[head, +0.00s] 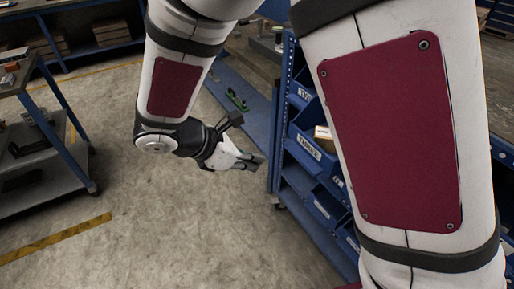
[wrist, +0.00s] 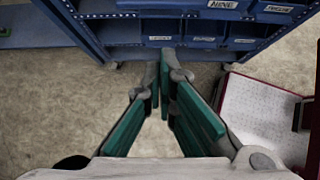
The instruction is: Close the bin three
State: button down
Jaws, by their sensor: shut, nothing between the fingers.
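Blue bins with white labels sit in the blue rack at the right of my gripper in the head view. The bin whose label seems to read THREE (head: 309,147) juts out from the rack, with a tan box visible inside it. My own arm hides its right part. My gripper (head: 252,160) is left of this bin, apart from it, shut and empty, pointing toward the rack. In the wrist view my gripper (wrist: 165,62) has its fingertips together in front of the rack's lower rows. I cannot pick out bin three in the wrist view.
The blue rack (head: 274,150) holds several other bins, including a higher one (head: 303,92) and a lower one (head: 322,208). A grey cart (head: 45,165) stands at the left. The concrete floor (head: 190,230) between cart and rack is clear.

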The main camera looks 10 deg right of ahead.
jog(key=d+r+b+x, duration=0.1)
jog(key=d+r+x, duration=0.1)
jog(key=x, duration=0.9)
jog(key=shift+w+d+f, duration=0.25)
jog(key=shift+w, duration=0.1)
jog(key=w+d, duration=0.1)
jog(key=d, duration=0.4)
jog(key=w+d+b, duration=0.1)
jog(key=w+d, duration=0.1)
jog(key=d, duration=0.3)
jog(key=w+d+b, duration=0.1)
jog(key=w+d, duration=0.1)
jog(key=d, duration=0.4)
jog(key=shift+w, duration=0.1)
jog(key=shift+d, duration=0.1)
